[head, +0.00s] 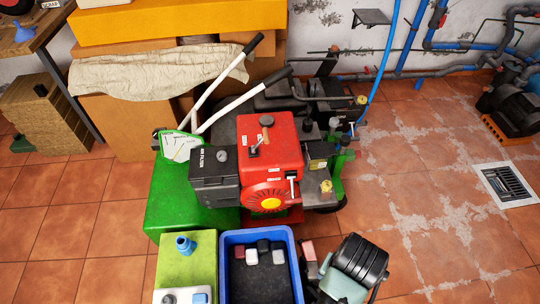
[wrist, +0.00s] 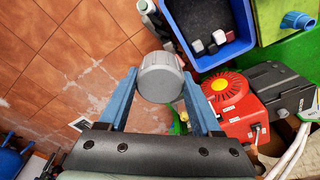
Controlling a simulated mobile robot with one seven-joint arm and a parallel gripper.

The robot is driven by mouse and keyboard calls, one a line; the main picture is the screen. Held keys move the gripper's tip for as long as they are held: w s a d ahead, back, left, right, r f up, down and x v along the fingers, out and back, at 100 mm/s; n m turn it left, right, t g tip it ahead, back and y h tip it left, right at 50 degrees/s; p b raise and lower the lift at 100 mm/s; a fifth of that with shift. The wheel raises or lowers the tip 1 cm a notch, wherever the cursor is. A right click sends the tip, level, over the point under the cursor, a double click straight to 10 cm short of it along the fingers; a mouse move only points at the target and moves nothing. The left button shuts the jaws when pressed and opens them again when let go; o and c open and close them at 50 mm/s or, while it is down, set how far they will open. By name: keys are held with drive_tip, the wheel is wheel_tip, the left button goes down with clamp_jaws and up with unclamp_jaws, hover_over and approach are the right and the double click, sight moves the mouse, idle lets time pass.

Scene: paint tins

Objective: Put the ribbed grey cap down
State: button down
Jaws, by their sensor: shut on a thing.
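The ribbed grey cap (wrist: 160,78) is between the two blue-grey fingers of my gripper (wrist: 160,88) in the wrist view. The fingers press on it from both sides, and its round flat face shows towards the camera. Bare tiled floor and part of the red engine show behind it. How high it is above what lies below cannot be told. In the head view I cannot make out the cap; my arm shows at the bottom, right of the blue crate.
A blue crate (head: 224,274) holding several small blocks stands at the bottom of the head view. Left of it, a blue pipe piece (head: 185,245) stands on a green top (head: 203,262). A red engine (head: 268,150) is behind. Tiled floor (head: 430,230) is open at right.

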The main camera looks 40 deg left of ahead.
drive_tip(key=s+a+f+n+b, duration=0.15)
drive_tip(key=a+f+b, duration=0.25)
drive_tip(key=f+b, duration=0.6)
drive_tip(key=s+a+f+n+b, duration=0.1)
drive_tip(key=a+f+n+b, duration=0.35)
drive_tip(key=f, duration=0.75)
drive_tip(key=n+y+b, duration=0.1)
drive_tip(key=n+b, duration=0.3)
drive_tip(key=b, duration=1.6)
hover_over(262, 297)
wheel_tip(262, 297, down, 20)
drive_tip(key=r, duration=0.1)
drive_tip(key=shift+g, duration=0.4)
wheel_tip(262, 297, down, 10)
drive_tip(key=b, duration=0.6)
drive_tip(key=shift+s+d+f, duration=0.1)
drive_tip(key=shift+s+f, duration=0.05)
drive_tip(key=shift+f, duration=0.05)
drive_tip(key=shift+r, duration=0.1)
drive_tip(key=shift+c, duration=0.4)
unclamp_jaws()
